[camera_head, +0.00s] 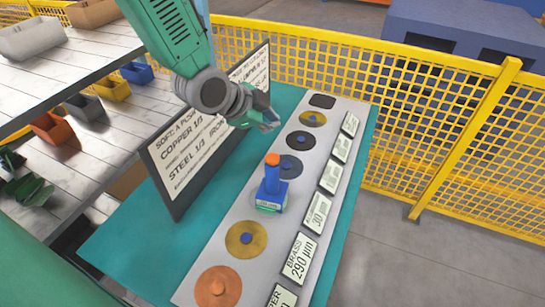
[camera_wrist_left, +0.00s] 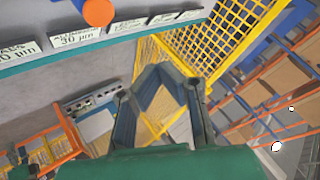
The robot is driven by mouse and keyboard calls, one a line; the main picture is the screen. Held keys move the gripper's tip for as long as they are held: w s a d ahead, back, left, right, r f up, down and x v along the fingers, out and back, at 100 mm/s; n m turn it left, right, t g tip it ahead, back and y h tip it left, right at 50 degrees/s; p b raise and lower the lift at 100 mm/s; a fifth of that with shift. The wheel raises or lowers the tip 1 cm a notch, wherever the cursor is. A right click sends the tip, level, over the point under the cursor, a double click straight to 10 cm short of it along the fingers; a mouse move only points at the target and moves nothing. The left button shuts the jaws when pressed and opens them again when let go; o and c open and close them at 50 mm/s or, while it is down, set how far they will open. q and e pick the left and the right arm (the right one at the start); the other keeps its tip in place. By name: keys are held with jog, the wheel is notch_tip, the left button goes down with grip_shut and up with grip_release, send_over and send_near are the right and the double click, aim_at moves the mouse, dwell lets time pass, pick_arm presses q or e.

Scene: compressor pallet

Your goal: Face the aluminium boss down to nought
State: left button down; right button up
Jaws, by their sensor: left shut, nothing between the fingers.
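A blue tool (camera_head: 271,188) with an orange cap (camera_head: 272,159) stands upright on the grey strip (camera_head: 215,262) in the row of discs. The card (camera_head: 317,215) beside it reads 30; in the left wrist view the card (camera_wrist_left: 76,37) reads aluminium 30 µm. The aluminium boss is not visible; the tool's base covers that station. The orange cap also shows in the left wrist view (camera_wrist_left: 98,12). My left gripper (camera_head: 272,124) is shut and empty, above and behind the tool, apart from it, near the board's right end. My right gripper is not in view.
A dark-framed board (camera_head: 178,190) with writing stands left of the strip on the green table (camera_head: 128,243). Brass (camera_head: 240,250), copper (camera_head: 205,297) and dark (camera_head: 285,173) discs line the strip. Yellow fencing (camera_head: 405,130) runs behind; bins stand on shelves at left.

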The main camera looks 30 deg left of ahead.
aim_at(272, 157)
pick_arm(q)
notch_tip(272, 157, down, 8)
jog(key=b, duration=0.6)
jog(key=shift+r, duration=0.2)
jog(key=shift+a+f+b, duration=0.1)
jog(key=shift+f+b, duration=0.25)
jog(key=shift+f, duration=0.1)
jog(key=shift+r, duration=0.1)
jog(key=shift+d, duration=0.3)
jog(key=shift+a, duration=0.2)
jog(key=shift+d, duration=0.1)
jog(key=shift+s+f, duration=0.1)
jog(key=shift+f, duration=0.25)
